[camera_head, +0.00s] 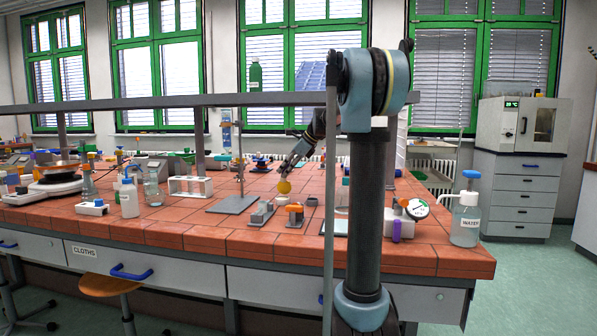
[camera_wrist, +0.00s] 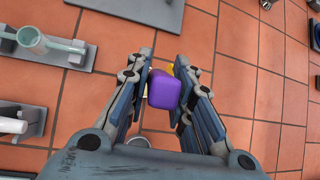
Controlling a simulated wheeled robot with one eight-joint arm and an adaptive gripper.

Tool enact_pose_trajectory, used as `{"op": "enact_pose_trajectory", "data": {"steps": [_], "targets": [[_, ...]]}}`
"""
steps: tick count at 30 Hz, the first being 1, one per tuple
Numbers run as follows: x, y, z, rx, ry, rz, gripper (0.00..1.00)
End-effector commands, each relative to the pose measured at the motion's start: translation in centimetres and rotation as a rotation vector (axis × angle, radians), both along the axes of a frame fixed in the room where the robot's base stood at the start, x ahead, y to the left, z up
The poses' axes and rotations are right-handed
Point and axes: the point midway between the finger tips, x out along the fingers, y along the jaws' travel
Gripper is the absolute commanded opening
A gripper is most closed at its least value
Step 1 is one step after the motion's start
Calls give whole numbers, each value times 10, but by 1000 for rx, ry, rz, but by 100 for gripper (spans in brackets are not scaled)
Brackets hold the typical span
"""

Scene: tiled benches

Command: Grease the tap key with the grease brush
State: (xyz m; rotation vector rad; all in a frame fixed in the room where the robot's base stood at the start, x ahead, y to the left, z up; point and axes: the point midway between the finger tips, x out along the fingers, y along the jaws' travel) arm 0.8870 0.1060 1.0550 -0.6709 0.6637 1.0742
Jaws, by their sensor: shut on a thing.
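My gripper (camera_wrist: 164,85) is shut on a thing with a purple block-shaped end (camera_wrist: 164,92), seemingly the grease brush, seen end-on. A little yellow shows behind it; its bristles are hidden. In the head view my gripper (camera_head: 287,168) is over the bench, with a round yellow part (camera_head: 284,187) below it. An orange-topped piece on a small grey base (camera_head: 294,212), possibly the tap key, stands near the front, right of and below the gripper. I cannot tell for certain which piece is the tap key. A small round pot (camera_wrist: 138,142) shows partly below the purple end.
A grey block stand (camera_head: 262,213) is left of the orange-topped piece. In the wrist view, a glass piece (camera_wrist: 32,40) lies at a grey base on the left. A retort stand (camera_head: 238,203), a test-tube rack (camera_head: 190,187) and a water bottle (camera_head: 466,222) stand around the tiled bench.

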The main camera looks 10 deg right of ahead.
Motion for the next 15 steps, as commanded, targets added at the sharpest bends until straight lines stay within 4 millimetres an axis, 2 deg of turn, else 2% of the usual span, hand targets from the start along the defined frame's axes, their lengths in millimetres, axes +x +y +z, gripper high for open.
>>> {"op": "enact_pose_trajectory", "data": {"steps": [5,15], "targets": [[0,4,-7,10,-10,-2,0],[1,3,-38,9,-8,-2,0]]}}
